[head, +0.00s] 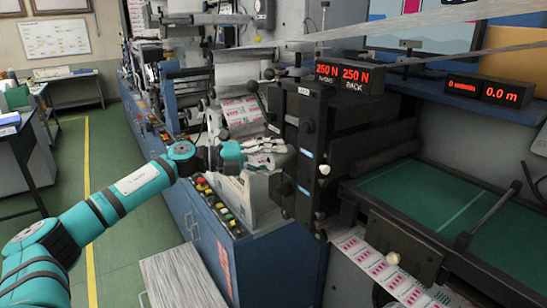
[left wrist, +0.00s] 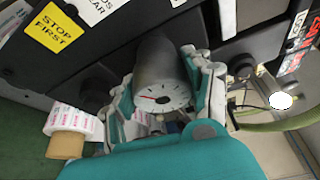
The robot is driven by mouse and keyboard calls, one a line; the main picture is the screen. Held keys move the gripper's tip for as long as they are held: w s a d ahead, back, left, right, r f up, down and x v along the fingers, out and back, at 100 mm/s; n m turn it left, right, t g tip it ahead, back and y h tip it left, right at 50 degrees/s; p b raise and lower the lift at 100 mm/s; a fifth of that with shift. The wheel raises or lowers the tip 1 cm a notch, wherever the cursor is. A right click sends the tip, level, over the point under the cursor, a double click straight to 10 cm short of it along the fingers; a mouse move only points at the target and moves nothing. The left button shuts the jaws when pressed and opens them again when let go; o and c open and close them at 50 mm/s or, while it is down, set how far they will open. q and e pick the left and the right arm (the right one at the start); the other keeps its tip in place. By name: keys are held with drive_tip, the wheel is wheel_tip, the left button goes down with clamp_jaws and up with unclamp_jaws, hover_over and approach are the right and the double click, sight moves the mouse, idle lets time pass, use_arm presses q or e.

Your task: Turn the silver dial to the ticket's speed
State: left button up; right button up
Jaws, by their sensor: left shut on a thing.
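The silver dial (left wrist: 158,72) is a grey cylinder on a dark panel, seen in the left wrist view. Its white end face has dark marks and a short red pointer, and any numbers are too small to read. My left gripper (left wrist: 163,80) has a finger on each side of the dial and is shut on it. In the head view my left gripper (head: 268,153) is at the dark machine housing, and I cannot make out the dial there. I cannot identify a ticket in either view. My right gripper is not in view.
A red display (head: 462,86) reads zero, beside another (head: 502,93) reading 0.0 m. Tension displays (head: 342,75) read 250 N. A yellow STOP FIRST label (left wrist: 58,28) is left of the dial. Colored buttons (head: 217,205) line the blue cabinet. Printed web (head: 385,268) runs below.

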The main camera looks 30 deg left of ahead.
use_arm(q)
drive_tip(key=shift+f, duration=0.1)
drive_tip(key=o, duration=1.2)
drive_tip(key=shift+v, duration=6)
